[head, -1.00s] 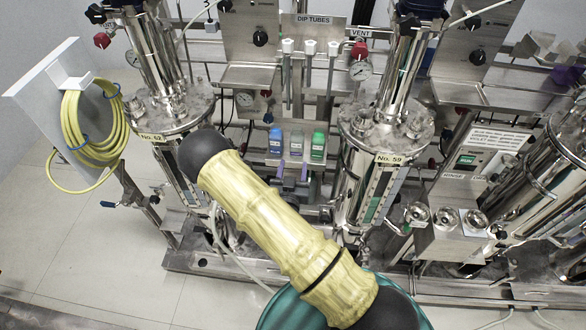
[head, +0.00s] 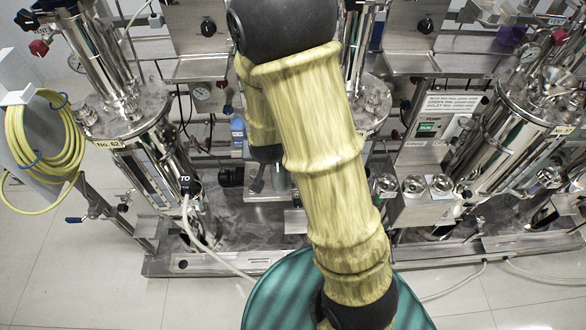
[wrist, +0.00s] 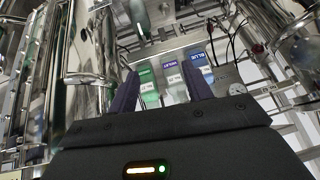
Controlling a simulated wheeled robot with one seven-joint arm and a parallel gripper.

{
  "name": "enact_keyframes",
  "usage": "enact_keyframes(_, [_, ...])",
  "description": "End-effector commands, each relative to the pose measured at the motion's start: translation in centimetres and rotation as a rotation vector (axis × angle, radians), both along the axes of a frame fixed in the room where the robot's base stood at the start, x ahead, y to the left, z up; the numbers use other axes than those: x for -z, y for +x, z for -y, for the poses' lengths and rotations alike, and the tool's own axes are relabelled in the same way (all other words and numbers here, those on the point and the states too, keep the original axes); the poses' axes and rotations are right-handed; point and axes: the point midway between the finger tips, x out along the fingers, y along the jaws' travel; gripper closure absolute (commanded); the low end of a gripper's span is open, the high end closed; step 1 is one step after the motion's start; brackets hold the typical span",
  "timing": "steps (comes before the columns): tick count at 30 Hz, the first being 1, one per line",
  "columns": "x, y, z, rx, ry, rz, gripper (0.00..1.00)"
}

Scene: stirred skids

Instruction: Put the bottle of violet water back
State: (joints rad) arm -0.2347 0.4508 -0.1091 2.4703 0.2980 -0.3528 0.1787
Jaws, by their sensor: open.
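The right finger partly covers the blue bottle, and the left finger is beside the green one.
Steel vessel No. 62 (head: 125,115) stands left of the row, and another vessel (head: 372,98) stands right of it, partly behind my arm. A yellow hose coil (head: 45,140) hangs at far left. A white cable (head: 205,240) runs down near the skid.

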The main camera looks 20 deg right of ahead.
Motion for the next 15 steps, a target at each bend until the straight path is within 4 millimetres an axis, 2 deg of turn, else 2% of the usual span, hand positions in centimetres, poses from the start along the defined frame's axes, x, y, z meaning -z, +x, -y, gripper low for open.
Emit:
enact_keyframes(1, [-1.4,-1.0,0.2,-0.031,0.011,-0.031,0.50])
enact_keyframes(9, [-6.4,-8.6,1.7,-0.233,-0.017,-0.241,0.50])
enact_keyframes(12, [-7.6,-11.1,2.5,-0.285,-0.044,-0.303,0.50])
enact_keyframes(15, [-8.2,-12.6,2.9,-0.314,-0.061,-0.341,0.50])
